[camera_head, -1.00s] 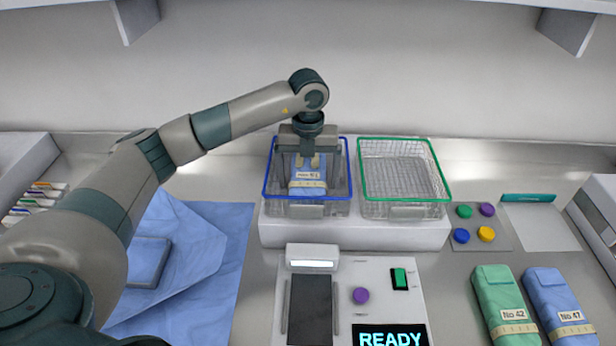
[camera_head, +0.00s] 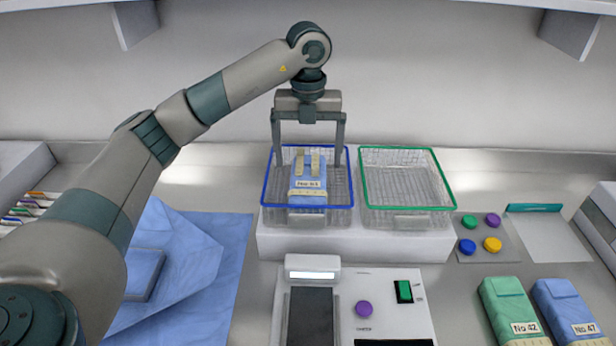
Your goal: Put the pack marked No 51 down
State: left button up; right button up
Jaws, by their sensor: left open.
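The pack marked No 51 (camera_head: 308,187), a blue wrapped block with a pale tape band and a label that is hard to read, stands in the blue-rimmed wire basket (camera_head: 306,218) on the left of the white block. My left gripper (camera_head: 309,160) is open above it, with its fingers spread wide on either side of the pack's top and apart from it. My right gripper is not in view.
A green-rimmed wire basket (camera_head: 405,208) beside it is empty. A device with a dark plate (camera_head: 310,318) is in front. Packs No 42 (camera_head: 510,312) and No 47 (camera_head: 568,312) lie at right. Blue cloth (camera_head: 205,255) covers the left. Coloured discs (camera_head: 492,244) sit right.

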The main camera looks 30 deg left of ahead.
pick_arm(q)
jog(key=shift+r, duration=1.4)
jog(key=shift+f, duration=0.1)
